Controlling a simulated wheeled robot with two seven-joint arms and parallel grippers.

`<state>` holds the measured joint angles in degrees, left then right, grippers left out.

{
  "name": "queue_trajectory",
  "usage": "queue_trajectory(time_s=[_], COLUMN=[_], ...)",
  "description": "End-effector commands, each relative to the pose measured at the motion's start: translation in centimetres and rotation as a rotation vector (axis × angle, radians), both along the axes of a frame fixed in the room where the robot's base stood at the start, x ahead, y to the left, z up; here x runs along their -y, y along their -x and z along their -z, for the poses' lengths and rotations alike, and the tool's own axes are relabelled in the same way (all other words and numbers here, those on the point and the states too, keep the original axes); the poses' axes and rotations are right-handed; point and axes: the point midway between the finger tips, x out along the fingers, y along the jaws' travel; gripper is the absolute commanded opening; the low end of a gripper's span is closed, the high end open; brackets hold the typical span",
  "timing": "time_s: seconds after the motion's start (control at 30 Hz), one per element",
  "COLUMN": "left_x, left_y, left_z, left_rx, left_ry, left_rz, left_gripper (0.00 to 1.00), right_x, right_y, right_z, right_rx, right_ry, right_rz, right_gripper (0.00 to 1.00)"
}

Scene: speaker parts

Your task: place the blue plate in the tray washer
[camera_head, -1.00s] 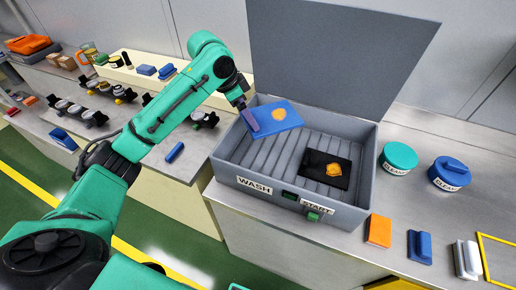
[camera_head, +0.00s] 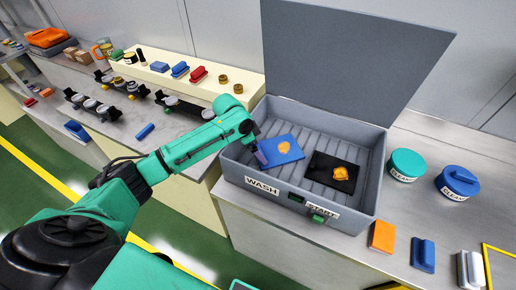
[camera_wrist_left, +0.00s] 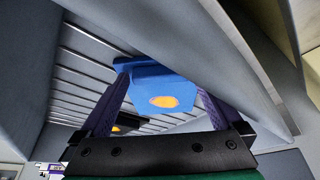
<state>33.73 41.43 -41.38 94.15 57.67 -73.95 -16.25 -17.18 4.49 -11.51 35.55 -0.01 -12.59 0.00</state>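The blue plate (camera_head: 272,147), with an orange-yellow stain, lies inside the left part of the grey tray washer (camera_head: 233,166), apparently on its ribbed floor. My left gripper (camera_head: 261,156) is at the plate's left edge, inside the washer's left wall. In the left wrist view, its purple fingers (camera_wrist_left: 161,88) are wide apart, with the blue plate (camera_wrist_left: 140,76) showing between and beyond their tips. Contact with the plate is hard to tell. The washer's lid (camera_head: 350,50) stands open. My right gripper is not in view.
A black plate (camera_head: 322,168) with an orange stain lies in the washer, right of the blue one. Teal (camera_head: 406,163) and blue (camera_head: 456,178) round containers stand to the right. An orange block (camera_head: 382,236) and blue block (camera_head: 423,254) lie in front.

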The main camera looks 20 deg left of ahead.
Motion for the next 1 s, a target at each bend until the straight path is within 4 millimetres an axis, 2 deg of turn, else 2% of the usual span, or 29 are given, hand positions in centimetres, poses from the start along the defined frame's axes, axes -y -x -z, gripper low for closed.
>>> queue_trajectory(time_s=[0.27, 0.37, 0.6, 0.7, 0.83, 1.0], left_x=[-0.1, -0.7, -2.5, -3.1, -3.4, -3.4], left_y=[0.1, 0.4, 2.1, 2.6, 3.0, 3.0], left_z=[-0.6, -2.1, -8.1, -10.0, -11.1, -11.3], left_rx=[0.002, 0.004, 0.004, 0.003, 0.002, 0.0], left_ry=[0.001, 0.0, -0.001, 0.0, 0.001, 0.001], left_rz=[0.0, -0.001, 0.0, -0.001, 0.001, 0.0], left_gripper=[1.0, 1.0, 1.0, 1.0, 1.0, 1.0], right_x=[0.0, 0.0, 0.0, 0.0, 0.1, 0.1], right_y=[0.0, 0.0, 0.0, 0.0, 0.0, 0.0], right_z=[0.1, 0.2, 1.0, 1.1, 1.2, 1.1], right_rx=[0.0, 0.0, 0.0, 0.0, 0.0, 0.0], right_ry=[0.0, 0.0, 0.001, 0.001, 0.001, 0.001], right_rz=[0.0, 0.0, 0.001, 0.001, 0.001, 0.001], right_gripper=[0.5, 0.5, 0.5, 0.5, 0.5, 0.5])
